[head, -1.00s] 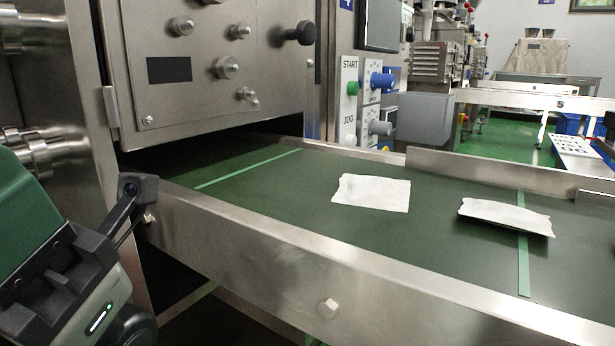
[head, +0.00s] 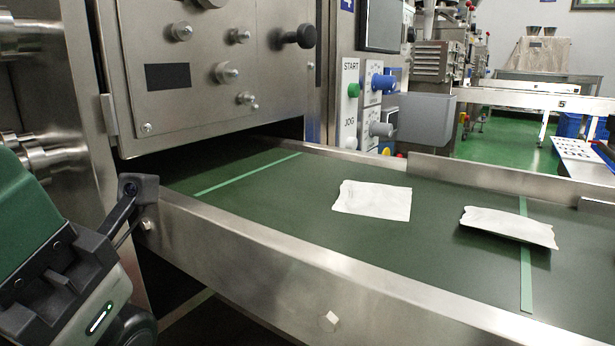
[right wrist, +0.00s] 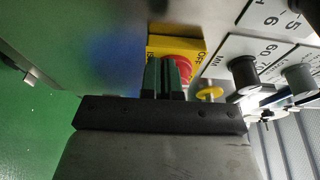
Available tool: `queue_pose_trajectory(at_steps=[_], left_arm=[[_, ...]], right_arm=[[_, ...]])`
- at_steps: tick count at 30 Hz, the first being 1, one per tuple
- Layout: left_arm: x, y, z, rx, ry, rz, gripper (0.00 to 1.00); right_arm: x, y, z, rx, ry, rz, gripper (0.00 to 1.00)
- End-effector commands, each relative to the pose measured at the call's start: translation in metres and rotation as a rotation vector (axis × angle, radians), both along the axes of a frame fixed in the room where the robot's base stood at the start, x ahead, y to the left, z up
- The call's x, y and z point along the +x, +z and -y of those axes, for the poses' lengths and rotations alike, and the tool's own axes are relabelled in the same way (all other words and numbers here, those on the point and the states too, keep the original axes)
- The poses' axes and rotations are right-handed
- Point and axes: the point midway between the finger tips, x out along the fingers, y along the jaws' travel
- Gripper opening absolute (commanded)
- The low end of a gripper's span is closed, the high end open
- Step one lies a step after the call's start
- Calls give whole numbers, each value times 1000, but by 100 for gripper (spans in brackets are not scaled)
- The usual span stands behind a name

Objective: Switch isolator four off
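A red knob (right wrist: 180,70) on a yellow plate (right wrist: 158,44) with "OFF" lettering is in the right wrist view. Its number is not readable, so I cannot tell which isolator it is. My right gripper (right wrist: 166,77) has its two dark fingers close together, with only a narrow gap, in front of the knob's left part. The fingers hide part of the knob, and I cannot tell whether they touch it. The right gripper is not recognisable in the head view. My left wrist is at the lower left of the head view; its fingers do not show.
Right of the red knob are a yellow button (right wrist: 209,93) and a black knob (right wrist: 243,73). A green belt (head: 280,205) carries white packets (head: 372,200) behind a steel rail (head: 250,262). A steel cabinet (head: 160,110) and a START/JOG panel (head: 350,105) stand behind.

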Motion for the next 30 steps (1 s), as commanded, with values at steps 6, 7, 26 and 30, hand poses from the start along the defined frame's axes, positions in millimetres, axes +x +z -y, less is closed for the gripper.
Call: queue_pose_trajectory(at_steps=[6,7,26,30], left_arm=[[0,14,0,0,0,0,43],[0,15,0,0,0,0,43],[0,25,0,-1,0,0,43],[0,18,0,-1,0,0,43]], right_arm=[[-14,3,10,-1,17,0,0],[-16,3,13,0,17,0,0],[-34,4,44,1,12,7,0],[-34,21,51,3,13,13,0]])
